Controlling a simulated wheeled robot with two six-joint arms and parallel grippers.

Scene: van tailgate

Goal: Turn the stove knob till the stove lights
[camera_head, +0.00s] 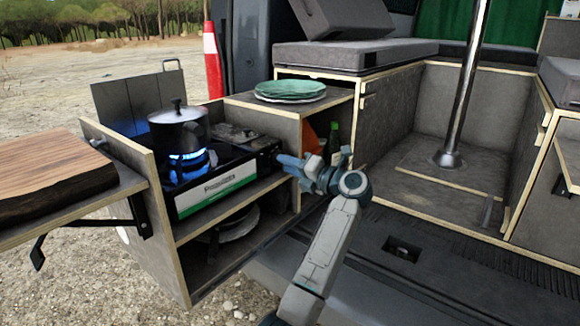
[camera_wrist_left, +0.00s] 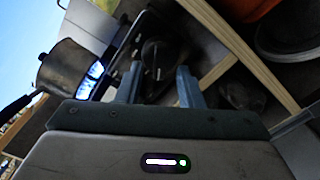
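The camp stove (camera_head: 215,188) stands on the side cabinet's shelf, with a dark lidded pot (camera_head: 178,130) on it. A blue flame (camera_head: 188,165) burns under the pot; the glow also shows in the left wrist view (camera_wrist_left: 96,70). My left gripper (camera_head: 282,162) is at the stove's right end. In the left wrist view the dark round knob (camera_wrist_left: 156,52) lies ahead, between the two spread fingertips of my gripper (camera_wrist_left: 159,72). The fingers are open, with a gap to the knob's ridge. The head view hides the knob behind the gripper. My right gripper is not in view.
Green plates (camera_head: 290,89) sit on the cabinet top behind the stove. A wooden board (camera_head: 45,175) lies on the fold-out table at the left. A green bottle (camera_head: 334,138) stands in the compartment beside my gripper. A metal post (camera_head: 466,85) stands at the right.

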